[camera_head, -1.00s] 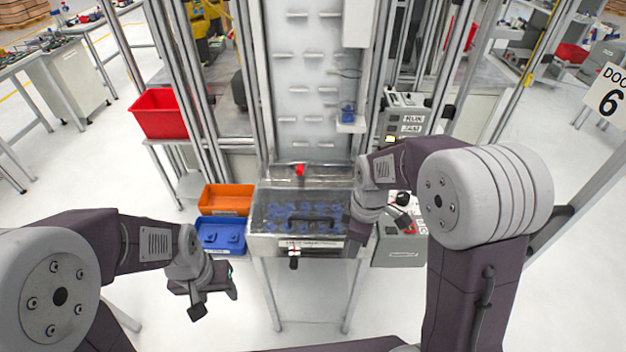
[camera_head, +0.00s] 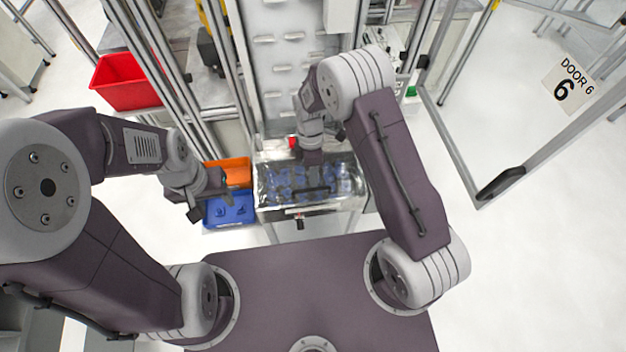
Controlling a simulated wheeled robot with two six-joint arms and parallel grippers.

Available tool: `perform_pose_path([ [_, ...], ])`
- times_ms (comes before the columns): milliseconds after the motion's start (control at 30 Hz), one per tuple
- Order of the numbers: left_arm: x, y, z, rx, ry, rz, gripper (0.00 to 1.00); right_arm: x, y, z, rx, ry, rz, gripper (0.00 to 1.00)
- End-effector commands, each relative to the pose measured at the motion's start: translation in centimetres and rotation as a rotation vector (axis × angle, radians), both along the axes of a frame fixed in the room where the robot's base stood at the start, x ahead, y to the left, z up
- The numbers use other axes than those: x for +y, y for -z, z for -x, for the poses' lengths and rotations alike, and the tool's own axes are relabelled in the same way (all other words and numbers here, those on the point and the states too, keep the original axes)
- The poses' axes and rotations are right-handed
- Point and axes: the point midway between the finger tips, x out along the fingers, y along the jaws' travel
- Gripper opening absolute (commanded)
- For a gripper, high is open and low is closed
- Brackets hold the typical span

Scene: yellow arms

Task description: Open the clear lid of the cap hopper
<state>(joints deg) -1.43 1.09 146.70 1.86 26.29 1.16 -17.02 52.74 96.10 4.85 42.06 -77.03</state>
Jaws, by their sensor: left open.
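The cap hopper (camera_head: 262,213) is a metal box straight ahead, with blue caps showing through its clear lid (camera_head: 345,170). The lid looks shut, lying across the top. A dark bar handle (camera_head: 318,190) is on the lid near its front edge. My right gripper (camera_head: 313,162) is over the back middle of the lid, behind the handle. Its fingers are dark and small, so I cannot tell their opening or whether they touch the lid.
A blue bin (camera_head: 243,221) and an orange bin (camera_head: 238,163) are just left of the hopper. A red bin (camera_head: 127,92) is further back left. Metal frame posts stand behind and on both sides. A door frame with a black handle (camera_head: 500,183) is at right.

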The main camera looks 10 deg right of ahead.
Motion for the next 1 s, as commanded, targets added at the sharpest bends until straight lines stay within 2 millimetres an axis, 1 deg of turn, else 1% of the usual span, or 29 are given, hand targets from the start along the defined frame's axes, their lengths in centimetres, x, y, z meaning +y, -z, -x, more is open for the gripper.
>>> perform_pose_path([
  [33, 0.0, -1.0, 0.0, -0.001, 0.000, 0.000, 0.53, -0.1, 0.6, 0.4, 0.007, 0.000, 0.002, 0.34],
  [100, 0.0, -1.5, 0.0, -0.001, 0.000, 0.000, 0.53, -0.1, 2.0, 0.7, 0.006, -0.001, 0.002, 0.34],
  [200, 0.0, -2.1, 0.0, -0.001, 0.000, 0.000, 0.53, -0.1, 3.7, 0.9, 0.004, 0.000, 0.001, 0.34],
  [300, 0.0, -2.3, 0.0, -0.001, 0.000, 0.000, 0.53, 0.0, 4.8, 1.1, 0.002, 0.000, 0.000, 0.34],
  [433, 0.0, -2.3, 0.0, -0.001, 0.000, 0.000, 0.53, 0.0, 5.4, 1.1, -0.001, 0.000, 0.000, 0.34],
  [600, 0.0, -2.3, 0.0, -0.001, 0.000, 0.000, 0.53, 0.0, 5.4, 1.1, -0.001, 0.000, 0.000, 0.34],
  [667, 0.0, -2.3, 0.0, 0.000, 0.000, 0.000, 0.53, 0.0, 5.4, 1.1, -0.001, 0.000, 0.000, 0.17],
  [700, 0.0, -2.3, 0.0, -0.001, 0.000, 0.000, 0.53, 0.0, 5.4, 1.1, -0.001, 0.000, 0.000, 0.06],
  [733, 0.0, -2.3, 0.0, -0.001, 0.000, 0.000, 0.53, 0.0, 5.4, 1.1, -0.001, 0.000, 0.000, 0.00],
  [1000, 0.0, -2.3, 0.0, 0.000, 0.000, 0.000, 0.53, 0.0, 5.3, 1.0, -0.002, 0.000, -0.001, 0.00],
])
